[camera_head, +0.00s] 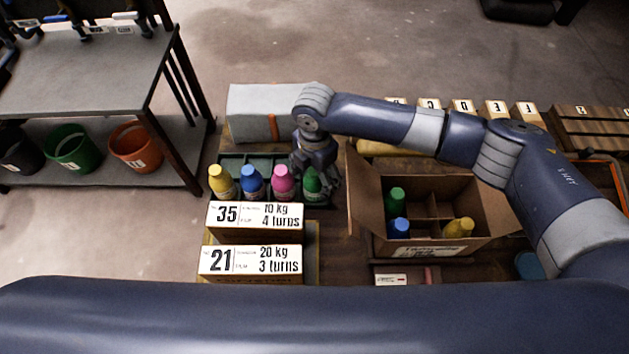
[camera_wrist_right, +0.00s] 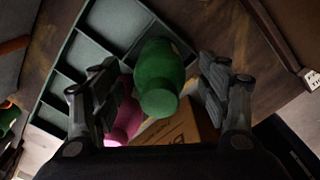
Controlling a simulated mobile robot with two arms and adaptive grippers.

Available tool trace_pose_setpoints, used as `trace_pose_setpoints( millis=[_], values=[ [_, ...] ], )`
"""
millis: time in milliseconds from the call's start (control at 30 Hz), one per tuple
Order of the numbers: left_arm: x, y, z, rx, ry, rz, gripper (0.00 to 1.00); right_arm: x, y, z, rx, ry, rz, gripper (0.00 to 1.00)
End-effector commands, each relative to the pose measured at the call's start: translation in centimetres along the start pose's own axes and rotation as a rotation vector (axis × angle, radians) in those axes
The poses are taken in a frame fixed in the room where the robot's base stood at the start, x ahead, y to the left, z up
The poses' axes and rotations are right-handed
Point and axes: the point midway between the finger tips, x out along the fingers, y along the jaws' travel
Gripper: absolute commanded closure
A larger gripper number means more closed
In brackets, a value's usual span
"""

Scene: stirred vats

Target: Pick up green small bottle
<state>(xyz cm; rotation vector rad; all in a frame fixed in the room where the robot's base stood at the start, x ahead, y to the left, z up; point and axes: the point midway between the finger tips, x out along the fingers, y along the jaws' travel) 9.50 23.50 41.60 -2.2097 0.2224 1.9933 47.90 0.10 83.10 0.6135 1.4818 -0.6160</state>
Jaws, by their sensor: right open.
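The green small bottle (camera_head: 313,184) stands at the right end of a row of small bottles in a dark green divided tray (camera_head: 232,163). My right gripper (camera_head: 318,170) is directly over and around its top in the head view. In the right wrist view the green bottle (camera_wrist_right: 158,78) sits between the two open fingers of my right gripper (camera_wrist_right: 160,95), with a visible space on each side. The pink bottle (camera_wrist_right: 124,118) shows beside the left finger. My left gripper is not in view.
Pink (camera_head: 284,183), blue (camera_head: 252,182) and yellow (camera_head: 221,182) bottles stand left of the green one. A cardboard box (camera_head: 365,205) to the right holds green, blue and yellow bottles. Labelled boxes (camera_head: 254,216) stand in front. A grey box (camera_head: 250,112) is behind.

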Motion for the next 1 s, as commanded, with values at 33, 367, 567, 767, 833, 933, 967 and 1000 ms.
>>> trace_pose_setpoints(
  millis=[33, 367, 567, 767, 833, 933, 967, 1000],
  values=[
    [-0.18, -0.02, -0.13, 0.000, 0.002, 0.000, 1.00, 0.59, -0.01, -0.14, 0.000, 0.002, -0.001, 0.31],
    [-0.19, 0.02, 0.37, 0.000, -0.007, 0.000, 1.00, 1.53, 0.04, -0.11, -0.002, 0.001, 0.001, 0.31],
    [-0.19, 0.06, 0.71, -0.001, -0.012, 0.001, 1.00, 1.51, 0.03, -0.12, -0.001, 0.001, 0.001, 0.74],
    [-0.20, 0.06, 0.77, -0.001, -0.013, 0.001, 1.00, 1.45, 0.06, -0.12, -0.001, 0.001, 0.002, 0.87],
    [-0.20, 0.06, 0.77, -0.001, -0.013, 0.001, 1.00, 1.45, 0.06, -0.12, -0.001, 0.001, 0.002, 0.87],
    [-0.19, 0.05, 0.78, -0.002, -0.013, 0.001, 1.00, 1.38, 0.07, -0.11, -0.001, 0.001, 0.002, 0.87],
    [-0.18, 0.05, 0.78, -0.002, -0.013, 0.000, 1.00, 1.31, 0.07, -0.11, -0.001, 0.001, 0.002, 0.87],
    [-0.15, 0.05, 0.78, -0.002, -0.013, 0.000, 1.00, 1.16, 0.08, -0.11, -0.002, 0.001, 0.002, 0.87]
  ],
)
